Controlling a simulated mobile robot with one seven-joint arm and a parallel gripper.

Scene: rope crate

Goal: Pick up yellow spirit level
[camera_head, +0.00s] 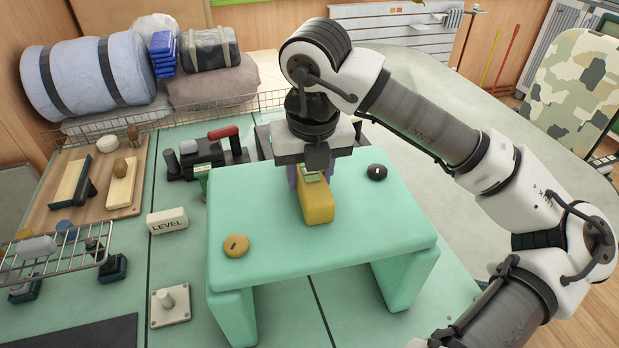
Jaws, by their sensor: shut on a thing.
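The yellow spirit level (318,207) is a short yellow block over the top of the green bench-like stand (260,203). My gripper (315,172) points down at its far end and is shut on it. My gripper's housing hides part of the level and most of the fingers. I cannot tell whether the level touches the stand or is a little above it.
A tan disc (236,245) and a black disc (376,172) lie on the stand. A red-handled tool (222,133) stands behind.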

